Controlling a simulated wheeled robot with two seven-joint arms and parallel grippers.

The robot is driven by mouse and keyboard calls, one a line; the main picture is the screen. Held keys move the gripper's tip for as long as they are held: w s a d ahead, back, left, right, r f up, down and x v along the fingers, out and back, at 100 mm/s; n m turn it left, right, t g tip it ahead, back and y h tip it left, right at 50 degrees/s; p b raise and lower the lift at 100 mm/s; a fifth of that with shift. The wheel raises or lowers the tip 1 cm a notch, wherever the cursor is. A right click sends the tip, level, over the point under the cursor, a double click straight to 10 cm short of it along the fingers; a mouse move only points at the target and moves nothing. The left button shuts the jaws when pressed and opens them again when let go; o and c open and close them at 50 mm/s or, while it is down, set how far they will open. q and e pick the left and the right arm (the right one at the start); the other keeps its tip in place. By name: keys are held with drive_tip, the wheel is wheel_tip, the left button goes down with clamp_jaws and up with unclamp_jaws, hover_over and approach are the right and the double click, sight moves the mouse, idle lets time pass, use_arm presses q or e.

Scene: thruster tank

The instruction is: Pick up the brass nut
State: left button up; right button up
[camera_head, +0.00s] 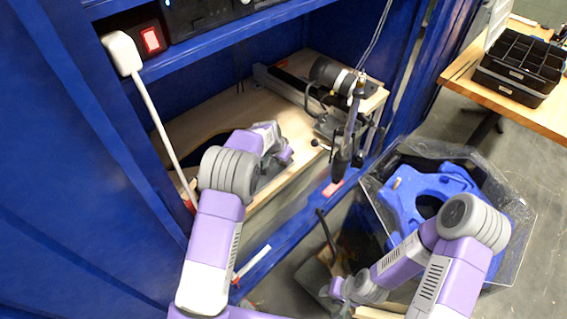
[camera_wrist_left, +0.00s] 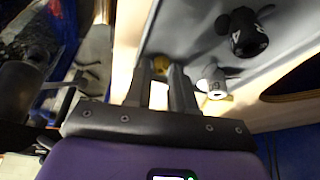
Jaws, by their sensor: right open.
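A small yellow-brown thing, probably the brass nut (camera_wrist_left: 160,63), shows between the fingertips of my left gripper (camera_wrist_left: 160,75) in the left wrist view. The fingers stand apart with a pale strip of surface between them. I cannot tell whether they touch the thing or only frame it. In the head view my left gripper (camera_head: 284,158) is low over the cabinet's wooden shelf (camera_head: 205,122), and the nut cannot be made out there. My right gripper (camera_head: 340,292) is open, low at the bottom centre, apart from the shelf.
A white-and-black part (camera_wrist_left: 212,80) and a black part (camera_wrist_left: 243,32) lie near the left gripper. A black cylinder (camera_head: 335,76) sits at the shelf's back right. A clear tank with a blue frame (camera_head: 455,183) stands right. A black organiser (camera_head: 520,60) is on the wooden table.

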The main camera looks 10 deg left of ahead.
use_arm(q)
clamp_jaws()
drive_tip(key=shift+r, duration=0.1)
